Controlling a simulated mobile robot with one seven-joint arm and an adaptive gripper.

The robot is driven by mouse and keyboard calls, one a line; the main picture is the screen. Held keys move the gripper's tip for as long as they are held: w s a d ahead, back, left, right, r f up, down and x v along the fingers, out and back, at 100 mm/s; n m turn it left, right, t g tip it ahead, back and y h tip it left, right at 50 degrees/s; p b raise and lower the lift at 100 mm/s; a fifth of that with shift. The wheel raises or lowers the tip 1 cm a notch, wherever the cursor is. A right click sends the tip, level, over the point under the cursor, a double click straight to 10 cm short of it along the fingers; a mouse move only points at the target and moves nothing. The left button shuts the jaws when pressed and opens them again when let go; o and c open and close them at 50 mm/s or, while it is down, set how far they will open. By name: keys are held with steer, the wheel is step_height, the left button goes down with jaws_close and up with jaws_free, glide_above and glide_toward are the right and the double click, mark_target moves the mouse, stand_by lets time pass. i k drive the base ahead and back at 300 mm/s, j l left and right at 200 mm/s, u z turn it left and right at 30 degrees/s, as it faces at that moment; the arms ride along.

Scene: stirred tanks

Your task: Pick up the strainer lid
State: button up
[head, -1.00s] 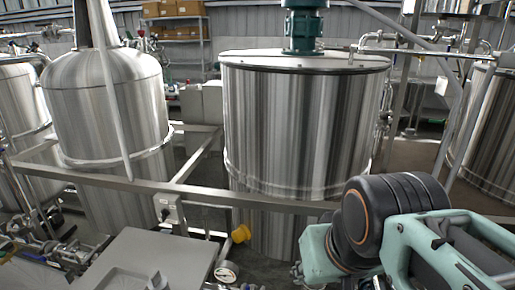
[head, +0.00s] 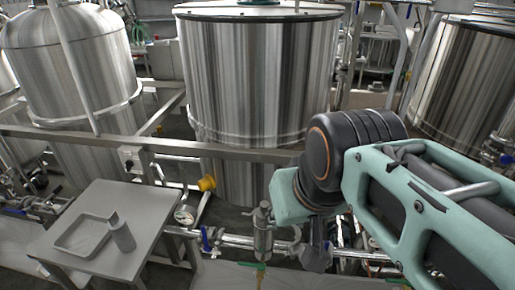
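I cannot make out a strainer lid for certain. A small upright metal fitting (head: 263,232), perhaps the strainer, stands on the pipework in front of the large middle tank, with a yellow-and-green part below it. My mint-and-black arm reaches in from the right. A dark part at its far end, likely my gripper (head: 318,250), hangs just right of the fitting, apart from it in the picture. Its fingers are not clear, so I cannot tell whether it is open or holds anything.
A grey side table (head: 150,212) at lower left bears a shallow tray (head: 62,246) and a grey cylindrical piece (head: 121,234). A rail (head: 225,152) crosses before the large middle tank (head: 255,75). A gauge (head: 185,214), yellow knob (head: 207,183) and pipes crowd the space around the fitting.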

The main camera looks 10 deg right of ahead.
mark_target(259, 217)
steer(key=k+l+u, duration=0.1)
steer(key=l, duration=0.3)
steer(key=k+l+u, duration=0.1)
steer(key=l, duration=0.25)
steer(key=k+l+u, duration=0.1)
steer(key=k+l, duration=0.2)
